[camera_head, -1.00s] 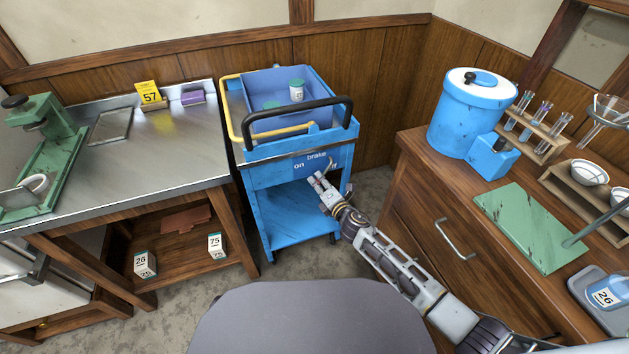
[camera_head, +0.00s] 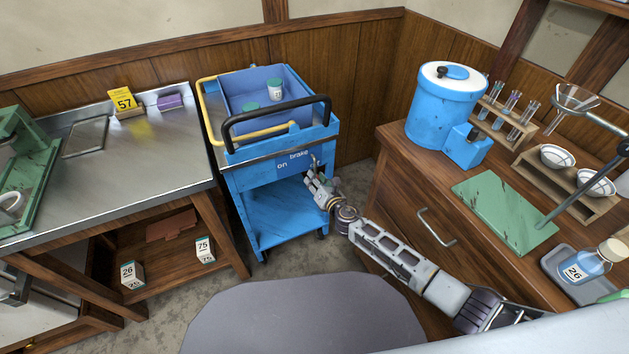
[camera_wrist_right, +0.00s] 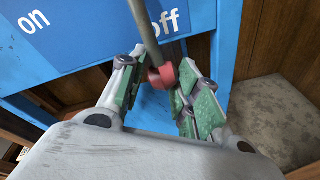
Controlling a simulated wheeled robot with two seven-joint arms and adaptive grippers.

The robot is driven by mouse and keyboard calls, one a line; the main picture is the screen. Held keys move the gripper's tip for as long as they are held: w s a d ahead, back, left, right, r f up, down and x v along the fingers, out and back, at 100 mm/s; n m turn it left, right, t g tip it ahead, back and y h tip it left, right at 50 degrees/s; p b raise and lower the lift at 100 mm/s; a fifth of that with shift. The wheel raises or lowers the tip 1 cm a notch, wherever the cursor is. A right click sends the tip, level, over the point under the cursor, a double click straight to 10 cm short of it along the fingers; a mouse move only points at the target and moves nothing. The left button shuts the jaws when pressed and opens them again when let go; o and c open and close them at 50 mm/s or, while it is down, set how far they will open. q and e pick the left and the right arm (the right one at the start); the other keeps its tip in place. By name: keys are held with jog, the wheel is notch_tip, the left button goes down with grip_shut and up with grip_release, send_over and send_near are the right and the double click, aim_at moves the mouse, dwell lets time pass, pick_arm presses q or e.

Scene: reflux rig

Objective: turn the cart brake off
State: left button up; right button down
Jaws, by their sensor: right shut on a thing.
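The blue cart (camera_head: 282,177) stands between the steel bench and the wooden cabinet. Its front panel carries the words "brake" and "on"; "off" is hidden in the head view but shows in the right wrist view. The brake lever (camera_wrist_right: 146,25) is a grey rod with a red knob (camera_wrist_right: 161,77). It hangs down between "on" and "off", with the knob below and close to "off". My right gripper (camera_head: 316,180) is at the right part of the panel. In the wrist view its green-padded fingers (camera_wrist_right: 158,92) are shut around the knob. My left gripper is out of view.
The steel bench (camera_head: 150,160) is left of the cart. The wooden cabinet (camera_head: 400,215) with a drawer handle (camera_head: 436,228) is close on the right of my right arm. A blue bin (camera_head: 250,88) with white jars sits on the cart, behind its black handle (camera_head: 275,115).

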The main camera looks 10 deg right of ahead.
jog(key=shift+w+d+r, duration=0.2)
jog(key=shift+w+d, duration=0.1)
jog(key=shift+d, duration=0.25)
jog(key=c, duration=1.3)
grip_release()
jog(key=shift+o, duration=1)
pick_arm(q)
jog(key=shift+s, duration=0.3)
pick_arm(e)
jog(key=shift+a, duration=0.15)
